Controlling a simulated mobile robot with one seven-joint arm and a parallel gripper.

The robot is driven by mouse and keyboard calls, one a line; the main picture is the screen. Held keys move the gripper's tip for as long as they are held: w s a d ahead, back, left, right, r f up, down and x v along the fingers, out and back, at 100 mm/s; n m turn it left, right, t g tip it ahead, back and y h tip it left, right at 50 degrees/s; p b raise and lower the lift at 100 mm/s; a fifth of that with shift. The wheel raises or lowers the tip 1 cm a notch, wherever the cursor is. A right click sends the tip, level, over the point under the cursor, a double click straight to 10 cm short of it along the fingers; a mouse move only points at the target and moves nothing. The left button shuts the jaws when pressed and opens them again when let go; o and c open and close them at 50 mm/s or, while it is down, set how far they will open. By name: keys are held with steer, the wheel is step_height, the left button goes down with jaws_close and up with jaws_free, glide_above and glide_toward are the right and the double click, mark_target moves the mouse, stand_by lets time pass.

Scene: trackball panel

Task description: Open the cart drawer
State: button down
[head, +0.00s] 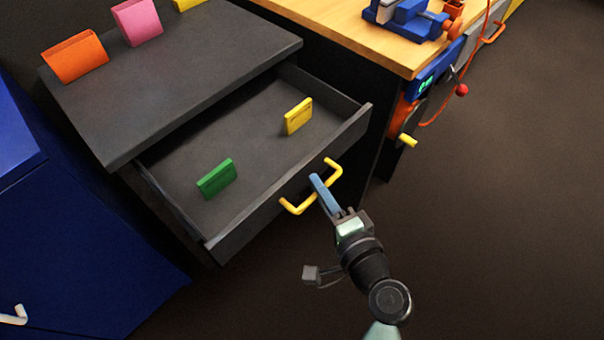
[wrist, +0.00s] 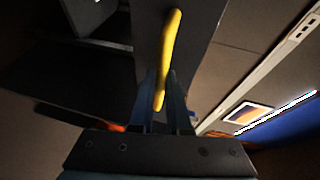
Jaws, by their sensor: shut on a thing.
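The cart drawer (head: 232,228) is pulled well out from under the dark cart top (head: 180,85), and its inside shows. A yellow bar handle (head: 294,208) is fixed on its front face. My gripper (head: 316,182) is at the middle of the handle, its blue fingers shut on it. In the wrist view the yellow handle (wrist: 170,50) runs down between my two blue fingers (wrist: 160,92). The fingers hide part of the handle.
A green block (head: 216,179) and a yellow block (head: 298,116) stand in the drawer. Orange (head: 75,57) and pink (head: 137,21) blocks stand on the cart top. A blue cabinet (head: 80,240) is at left, a wooden workbench (head: 350,30) at right. Floor at right is clear.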

steer(key=shift+s+d, duration=0.35)
steer(key=shift+d, duration=0.05)
steer(key=c, duration=1.2)
jaws_free()
steer(key=shift+o, duration=0.2)
steer(key=p+v, duration=0.1)
steer(key=v, duration=1.2)
steer(key=shift+w+r, duration=0.1)
